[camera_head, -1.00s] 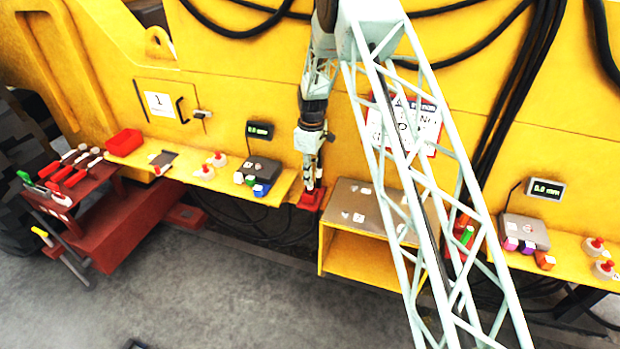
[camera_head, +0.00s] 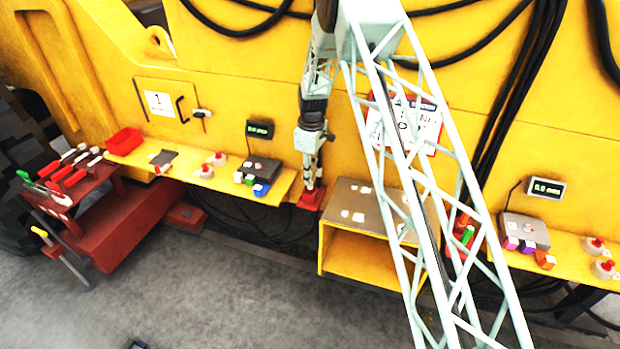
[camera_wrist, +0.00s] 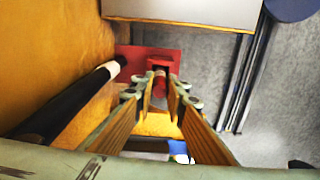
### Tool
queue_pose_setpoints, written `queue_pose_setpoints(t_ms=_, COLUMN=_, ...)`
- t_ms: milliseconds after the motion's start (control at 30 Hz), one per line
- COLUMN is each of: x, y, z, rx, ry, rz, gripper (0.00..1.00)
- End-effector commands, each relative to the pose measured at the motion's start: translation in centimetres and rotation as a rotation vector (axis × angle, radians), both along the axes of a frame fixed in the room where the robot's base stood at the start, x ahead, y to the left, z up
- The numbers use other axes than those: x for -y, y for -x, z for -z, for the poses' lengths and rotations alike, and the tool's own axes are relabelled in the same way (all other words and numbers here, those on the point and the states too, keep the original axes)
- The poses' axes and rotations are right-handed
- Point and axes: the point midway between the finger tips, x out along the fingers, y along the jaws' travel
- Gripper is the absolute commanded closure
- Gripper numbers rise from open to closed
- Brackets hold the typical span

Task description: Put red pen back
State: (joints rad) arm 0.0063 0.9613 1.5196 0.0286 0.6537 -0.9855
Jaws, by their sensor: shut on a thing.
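My gripper (camera_head: 311,183) points down at the small red holder (camera_head: 309,202) on the yellow machine's ledge in the head view. In the wrist view its two fingers (camera_wrist: 164,84) are close together. They are shut on a narrow red thing (camera_wrist: 160,70), seemingly the red pen, mostly hidden by the fingertips. The red holder (camera_wrist: 135,60) shows just beyond the fingertips. I cannot tell whether the pen is inside the holder or only over it.
A grey-topped yellow stand (camera_head: 345,197) is right of the gripper. A scale (camera_head: 262,167) with small blocks is on the left shelf; another scale (camera_head: 525,230) is at right. A red bin (camera_head: 124,141) and a tool bench (camera_head: 85,185) are far left. A black hose (camera_wrist: 75,105) runs beside the fingers.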

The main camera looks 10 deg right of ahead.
Motion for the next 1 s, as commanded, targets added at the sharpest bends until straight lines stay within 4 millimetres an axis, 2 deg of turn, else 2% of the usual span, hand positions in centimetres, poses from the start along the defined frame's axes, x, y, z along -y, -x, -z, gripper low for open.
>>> queue_pose_setpoints(t_ms=467, x=0.00, y=0.00, z=0.38, rx=0.000, ry=0.000, rz=0.000, gripper=0.96)
queue_pose_setpoints(t_ms=500, x=0.00, y=0.00, z=0.34, rx=0.000, ry=0.000, rz=0.000, gripper=0.84)
queue_pose_setpoints(t_ms=633, x=0.00, y=0.00, z=0.33, rx=0.000, ry=0.000, rz=0.000, gripper=0.72)
queue_pose_setpoints(t_ms=1000, x=0.00, y=-0.01, z=0.24, rx=0.000, ry=0.000, rz=0.000, gripper=0.72)
